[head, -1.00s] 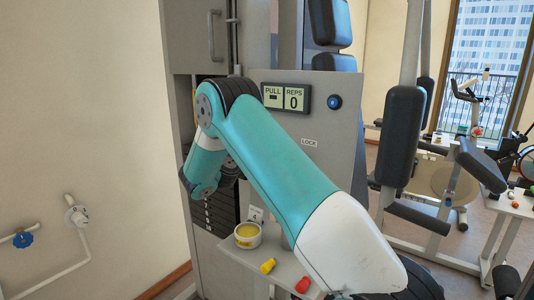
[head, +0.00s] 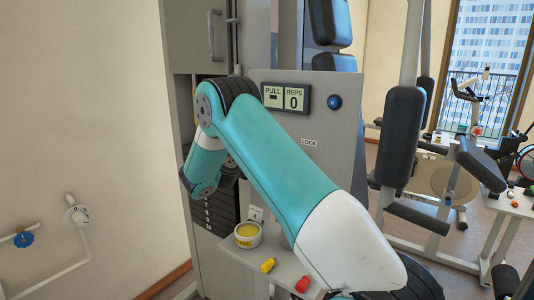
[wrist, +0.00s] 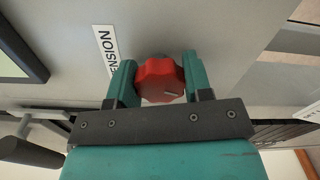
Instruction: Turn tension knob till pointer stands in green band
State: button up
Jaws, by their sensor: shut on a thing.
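The red tension knob (wrist: 160,80) shows in the wrist view, mounted on a grey panel beside a label (wrist: 105,53) of which "ENSION" can be read. My gripper (wrist: 160,78) has its two teal fingers on either side of the knob, shut on it. A pale mark shows on the knob's face, toward its lower right. In the head view my arm hides the knob and the gripper. No pointer or green band can be made out in either view.
The grey machine panel (head: 335,160) carries a PULL and REPS display (head: 287,98) reading 0, a blue button (head: 334,102) and a LOCK label (head: 309,142).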

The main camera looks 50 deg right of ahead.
jog(key=shift+a, duration=0.1)
dwell(0.3)
jog(key=o, duration=0.9)
jog(key=shift+w, duration=0.1)
jog(key=shift+f+b, duration=0.1)
jog(key=shift+b, duration=0.25)
